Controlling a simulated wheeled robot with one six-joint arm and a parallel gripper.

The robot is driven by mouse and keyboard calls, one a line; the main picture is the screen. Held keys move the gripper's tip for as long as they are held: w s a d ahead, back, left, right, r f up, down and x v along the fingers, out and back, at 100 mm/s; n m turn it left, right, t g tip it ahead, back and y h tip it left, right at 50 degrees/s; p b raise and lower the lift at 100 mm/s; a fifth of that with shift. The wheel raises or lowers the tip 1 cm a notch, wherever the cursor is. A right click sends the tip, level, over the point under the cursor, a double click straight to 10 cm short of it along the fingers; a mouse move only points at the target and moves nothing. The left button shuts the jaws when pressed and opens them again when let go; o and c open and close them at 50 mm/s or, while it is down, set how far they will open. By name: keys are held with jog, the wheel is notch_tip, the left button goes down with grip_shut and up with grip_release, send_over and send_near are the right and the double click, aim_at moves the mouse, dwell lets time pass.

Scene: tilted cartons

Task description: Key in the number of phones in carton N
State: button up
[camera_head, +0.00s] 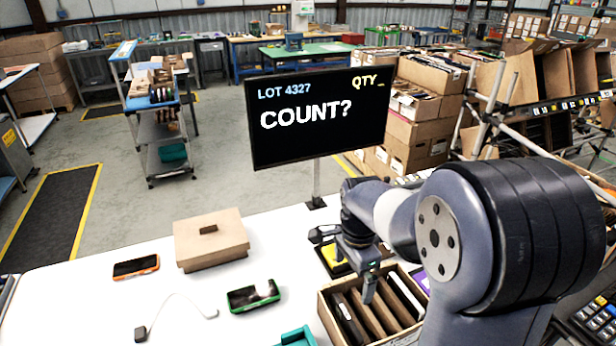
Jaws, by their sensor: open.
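An open tan carton (327,322) with upright brown dividers stands at the front of the white table, partly hidden by my arm. A dark slab shows in its left slot; I cannot tell how many phones it holds. No letter N is readable on it. My gripper (367,292) is open, pointing down at the carton's back part; its fingertips are small and partly hidden. A black keypad (597,318) with grey and blue keys is at the lower right, partly cut off. A black screen (318,115) reads "LOT 4327", "QTY_" and "COUNT?".
A lidded cardboard box (210,242), an orange-edged phone (136,267), a green-and-black item (253,296), a white cable (180,296) and a teal item (298,337) lie on the table (85,310). A dark tray with something yellow (330,257) sits behind the carton.

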jog(key=shift+f, duration=0.1)
notch_tip(320, 180, down, 10)
jog(key=b, duration=0.5)
notch_tip(320, 180, up, 5)
jog(key=p, duration=0.4)
jog(key=shift+f, duration=0.1)
